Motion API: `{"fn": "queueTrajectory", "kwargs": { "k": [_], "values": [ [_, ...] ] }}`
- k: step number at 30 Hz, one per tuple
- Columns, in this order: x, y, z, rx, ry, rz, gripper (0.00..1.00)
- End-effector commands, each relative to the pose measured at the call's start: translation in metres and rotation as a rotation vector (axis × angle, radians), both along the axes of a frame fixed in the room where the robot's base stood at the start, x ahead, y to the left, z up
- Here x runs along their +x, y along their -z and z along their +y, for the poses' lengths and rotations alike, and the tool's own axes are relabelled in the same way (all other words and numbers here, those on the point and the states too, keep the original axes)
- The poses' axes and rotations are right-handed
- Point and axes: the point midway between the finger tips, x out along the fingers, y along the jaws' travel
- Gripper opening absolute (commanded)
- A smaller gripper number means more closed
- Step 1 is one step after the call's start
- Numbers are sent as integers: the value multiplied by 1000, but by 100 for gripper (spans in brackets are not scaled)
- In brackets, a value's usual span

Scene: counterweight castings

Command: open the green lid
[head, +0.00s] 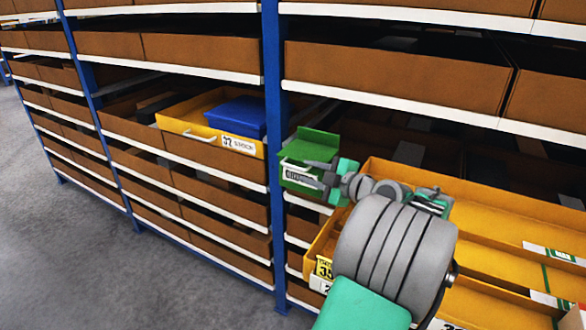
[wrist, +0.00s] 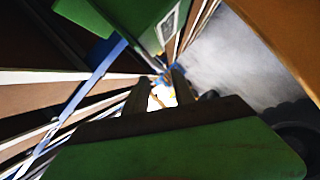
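A small green bin (head: 290,182) stands on a shelf just right of the blue upright in the head view, with a pale handle and a white label on its front. A green panel (head: 318,142), apparently the lid, shows at its top; its exact angle is hard to tell. My gripper (head: 308,172) is in front of the bin's right side, partly covering the label; whether it touches is unclear. In the wrist view the green bin (wrist: 142,18) is at the top, beyond the fingers. My gripper (wrist: 158,88) shows two dark fingers apart, with nothing visible between them.
A yellow bin (head: 185,125) with a blue box (head: 237,117) in it juts out left of the blue upright (head: 276,150). Yellow trays (head: 490,215) lie right, beside my arm. Brown bins fill the other shelves. The grey floor (head: 80,240) at left is clear.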

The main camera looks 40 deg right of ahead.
Motion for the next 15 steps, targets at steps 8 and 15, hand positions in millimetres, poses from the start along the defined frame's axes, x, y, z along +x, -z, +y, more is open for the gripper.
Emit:
{"fn": "queueTrajectory", "kwargs": {
  "k": [8, 15],
  "values": [
    [52, 9, 3, 4, -5, 6, 31],
    [68, 15, 2, 2, -2, 6, 31]
  ]
}}
